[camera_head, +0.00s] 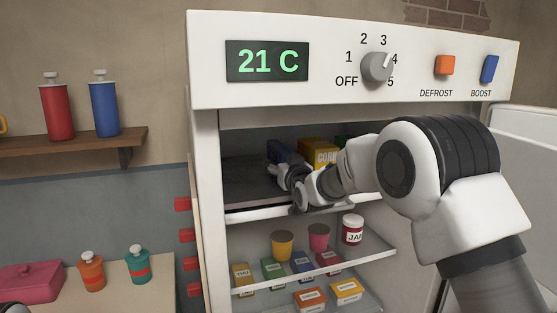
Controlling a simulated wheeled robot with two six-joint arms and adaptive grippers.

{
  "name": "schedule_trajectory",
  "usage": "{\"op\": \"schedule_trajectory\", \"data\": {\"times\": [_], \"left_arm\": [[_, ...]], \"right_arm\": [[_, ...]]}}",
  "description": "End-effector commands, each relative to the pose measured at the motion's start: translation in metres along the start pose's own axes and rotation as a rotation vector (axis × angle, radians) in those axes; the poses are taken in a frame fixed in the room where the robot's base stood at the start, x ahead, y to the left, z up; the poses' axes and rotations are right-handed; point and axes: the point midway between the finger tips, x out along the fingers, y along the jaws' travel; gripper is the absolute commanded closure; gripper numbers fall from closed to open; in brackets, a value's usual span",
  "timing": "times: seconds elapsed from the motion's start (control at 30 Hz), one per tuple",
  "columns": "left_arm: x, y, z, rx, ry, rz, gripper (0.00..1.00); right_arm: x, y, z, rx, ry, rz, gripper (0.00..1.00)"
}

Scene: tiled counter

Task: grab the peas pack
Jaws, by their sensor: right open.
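My right gripper (290,190) reaches into the top compartment of the fridge, open and with nothing seen between its fingers. A dark blue pack (284,151) lies just behind it. A yellow pack lettered "COR..." (320,149) stands to the right, partly covered by my right arm. A sliver of green (352,130) shows behind the arm further right. It may be the peas pack, but no peas label can be read.
The freezer shelf (245,189) is bare at the left. Lower shelves hold several small boxes, cups and a jam jar (352,229). The fridge's control panel (410,88) overhangs above. The open door (525,130) is at the right, behind my arm.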

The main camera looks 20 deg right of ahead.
Motion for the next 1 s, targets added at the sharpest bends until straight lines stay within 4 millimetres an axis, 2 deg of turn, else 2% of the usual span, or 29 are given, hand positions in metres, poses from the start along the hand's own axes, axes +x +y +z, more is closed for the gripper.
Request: {"op": "schedule_trajectory", "data": {"times": [0.1, 0.13, 0.3, 0.73, 0.87, 1.0], "left_arm": [[0.001, 0.0, 0.0, 0.0, -0.001, 0.0, 0.63], [0.001, 0.0, 0.0, 0.0, -0.001, 0.0, 0.63], [0.001, 0.0, 0.001, 0.0, -0.001, 0.0, 0.63], [0.003, 0.0, 0.0, 0.0, -0.001, 0.0, 0.63], [0.008, 0.0, 0.0, 0.0, -0.001, 0.0, 0.63], [0.013, 0.0, 0.0, 0.0, -0.001, 0.0, 0.63]], "right_arm": [[-0.001, 0.0, 0.0, 0.0, 0.001, 0.0, 0.34], [-0.001, 0.0, 0.0, 0.0, 0.001, 0.0, 0.42], [-0.001, 0.0, 0.0, 0.0, 0.001, 0.0, 1.0], [-0.001, 0.0, -0.003, 0.0, 0.0, 0.0, 1.0], [-0.001, 0.0, -0.013, 0.0, 0.001, 0.0, 1.0], [-0.001, 0.0, -0.032, 0.0, 0.005, 0.0, 1.0]]}}
